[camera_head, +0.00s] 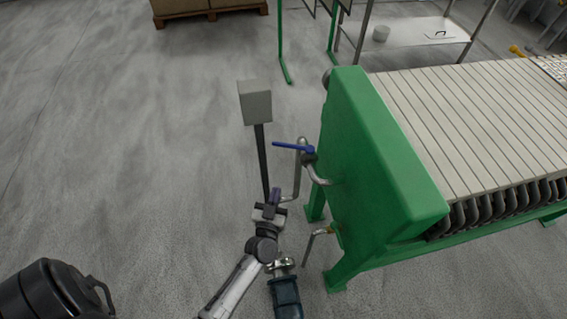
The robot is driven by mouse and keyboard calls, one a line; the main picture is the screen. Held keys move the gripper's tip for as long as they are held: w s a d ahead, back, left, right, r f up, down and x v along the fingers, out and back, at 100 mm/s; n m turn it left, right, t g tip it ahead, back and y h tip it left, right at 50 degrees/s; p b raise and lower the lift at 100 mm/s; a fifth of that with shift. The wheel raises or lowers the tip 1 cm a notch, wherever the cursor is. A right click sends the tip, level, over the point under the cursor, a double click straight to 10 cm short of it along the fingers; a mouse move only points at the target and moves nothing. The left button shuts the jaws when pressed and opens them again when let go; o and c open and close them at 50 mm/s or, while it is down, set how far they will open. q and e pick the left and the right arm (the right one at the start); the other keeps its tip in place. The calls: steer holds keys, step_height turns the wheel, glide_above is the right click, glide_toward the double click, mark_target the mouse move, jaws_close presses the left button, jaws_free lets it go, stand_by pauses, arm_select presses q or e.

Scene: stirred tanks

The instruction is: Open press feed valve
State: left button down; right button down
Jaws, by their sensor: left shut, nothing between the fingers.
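The valve with a blue lever handle (292,148) sits on a grey pipe (318,176) at the left end of the green filter press (380,170). The lever points left, roughly level, away from the press. My left gripper (275,194) is below and left of the lever, apart from it in the picture. Its fingers are together and hold nothing that I can see. My right gripper is not in view.
A grey box on a post (255,102) stands just left of the valve. A dark blue pump or motor (286,296) is at the bottom, and a black drum (52,290) is at bottom left. The floor on the left is clear.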

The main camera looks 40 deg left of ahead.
arm_select(q)
steer(key=y+b, duration=0.1)
steer(key=b, duration=0.1)
glide_toward(290, 146)
steer(key=w+a, duration=0.4)
steer(key=shift+w+a+r+n+g, duration=0.35)
steer(key=shift+w+r, duration=0.2)
steer(key=shift+w, duration=0.2)
steer(key=shift+a, duration=0.15)
